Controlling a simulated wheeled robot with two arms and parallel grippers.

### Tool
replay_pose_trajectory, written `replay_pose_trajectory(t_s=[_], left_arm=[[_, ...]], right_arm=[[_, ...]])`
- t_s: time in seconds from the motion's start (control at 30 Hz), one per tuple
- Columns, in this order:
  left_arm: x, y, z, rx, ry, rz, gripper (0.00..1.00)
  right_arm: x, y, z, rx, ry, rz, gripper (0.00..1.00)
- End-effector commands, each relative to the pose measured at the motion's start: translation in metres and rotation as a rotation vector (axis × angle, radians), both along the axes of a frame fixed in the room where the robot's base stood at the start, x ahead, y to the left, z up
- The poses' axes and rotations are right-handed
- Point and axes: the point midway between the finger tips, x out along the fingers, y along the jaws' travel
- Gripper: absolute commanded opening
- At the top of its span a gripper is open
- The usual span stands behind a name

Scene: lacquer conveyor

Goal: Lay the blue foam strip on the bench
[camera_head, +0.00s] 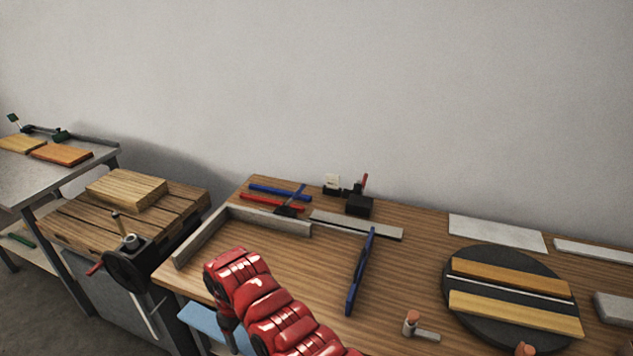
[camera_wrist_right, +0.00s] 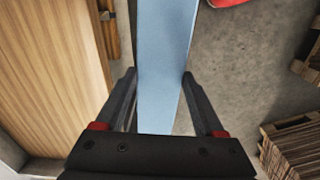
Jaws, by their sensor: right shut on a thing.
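The light blue foam strip (camera_head: 201,326) shows at the front left corner of the wooden bench (camera_head: 290,300) in the head view, partly hidden by my red right arm. In the right wrist view the strip (camera_wrist_right: 165,50) runs lengthwise between the two dark fingers of my right gripper (camera_wrist_right: 160,78), which is shut on it. There the strip appears over the grey floor, beside the bench edge and apart from the bench top (camera_wrist_right: 50,70). The right gripper is mostly hidden behind the arm in the head view. My left gripper is not in view.
On the bench, an L-shaped fence (camera_head: 265,220) borders the back left corner. A dark blue bar (camera_head: 361,272) stands right of a clear patch. A round black turntable (camera_head: 465,318) carries wooden strips farther right. A vise bench (camera_head: 185,200) stands to the left.

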Motion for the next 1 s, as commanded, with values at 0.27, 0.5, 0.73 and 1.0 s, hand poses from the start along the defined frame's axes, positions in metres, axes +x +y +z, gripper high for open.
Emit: replay_pose_trajectory(t_s=[0.27,0.5,0.73,1.0], left_arm=[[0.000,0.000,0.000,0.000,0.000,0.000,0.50],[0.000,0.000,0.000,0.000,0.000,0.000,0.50],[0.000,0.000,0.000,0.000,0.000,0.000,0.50],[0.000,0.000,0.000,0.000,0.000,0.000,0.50]], right_arm=[[0.037,-0.039,0.015,0.001,0.000,-0.106,0.19],[0.082,-0.096,0.047,0.004,-0.005,-0.271,0.19],[0.124,-0.184,0.104,0.010,-0.004,-0.539,0.19],[0.132,-0.287,0.166,0.014,-0.003,-0.885,0.19]])
